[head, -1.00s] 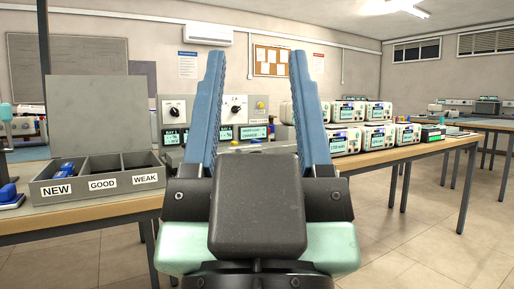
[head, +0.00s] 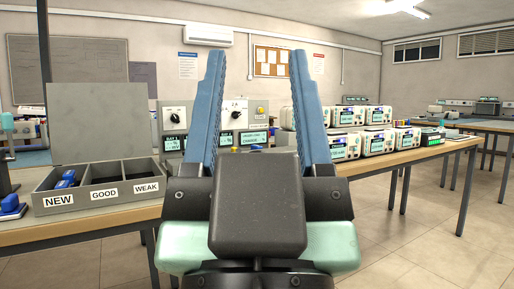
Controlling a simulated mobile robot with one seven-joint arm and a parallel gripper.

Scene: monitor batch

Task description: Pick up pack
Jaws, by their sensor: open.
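Blue packs (head: 66,180) lie in the compartment labelled NEW of a grey sorting box (head: 100,200) on the table at the left. The GOOD and WEAK compartments look empty from here, though their floors are partly hidden. Another blue pack (head: 11,206) sits on a dark base left of the box, cut by the picture edge. My gripper (head: 258,70) is in the middle of the view, its two blue fingers wide apart and pointing up, with nothing between them.
A grey tester panel (head: 240,120) with dials and displays stands behind my fingers. Several white monitors (head: 376,143) stand in rows on the wooden table (head: 420,152) at the right. Open floor (head: 410,245) lies at the lower right.

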